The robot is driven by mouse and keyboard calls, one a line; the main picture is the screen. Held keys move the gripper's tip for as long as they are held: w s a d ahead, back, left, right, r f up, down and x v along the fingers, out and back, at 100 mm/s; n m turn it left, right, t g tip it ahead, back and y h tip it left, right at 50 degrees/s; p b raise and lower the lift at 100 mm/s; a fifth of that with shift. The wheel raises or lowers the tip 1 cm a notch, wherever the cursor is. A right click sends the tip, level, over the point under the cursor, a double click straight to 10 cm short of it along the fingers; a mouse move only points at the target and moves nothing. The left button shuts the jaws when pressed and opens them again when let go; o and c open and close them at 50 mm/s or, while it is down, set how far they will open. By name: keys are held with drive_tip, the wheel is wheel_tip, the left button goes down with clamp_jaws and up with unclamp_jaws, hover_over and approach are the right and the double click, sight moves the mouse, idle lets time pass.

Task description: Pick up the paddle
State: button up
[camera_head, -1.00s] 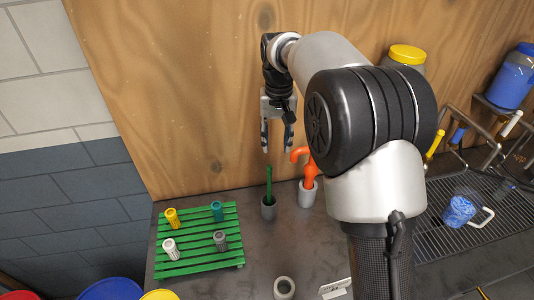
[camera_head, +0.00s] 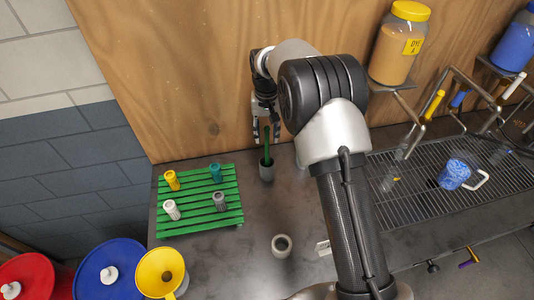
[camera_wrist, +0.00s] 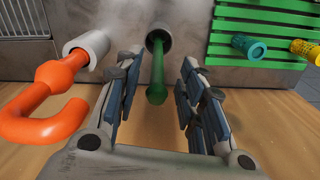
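A green rod (camera_head: 266,148), seemingly the paddle, stands upright in a grey cup (camera_head: 267,173) on the dark counter. In the wrist view the green rod (camera_wrist: 157,75) rises from its cup (camera_wrist: 160,35) between my fingers. My gripper (camera_head: 266,136) points down over it. In the wrist view my gripper (camera_wrist: 160,64) is open, with one finger on each side of the rod and a gap on both sides. The rod's lower end is hidden inside the cup.
An orange hooked tool (camera_wrist: 58,75) in a white-grey holder stands close beside the paddle; my arm hides it in the head view. A green slatted rack (camera_head: 200,200) with several small bottles is at left. A grey ring (camera_head: 281,245) lies in front. The wooden wall (camera_head: 200,80) is close behind.

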hover_over(267, 154)
drive_tip(key=shift+f, duration=2.65)
drive_tip(key=shift+w, duration=0.35)
drive_tip(key=shift+c, duration=0.3)
clamp_jaws()
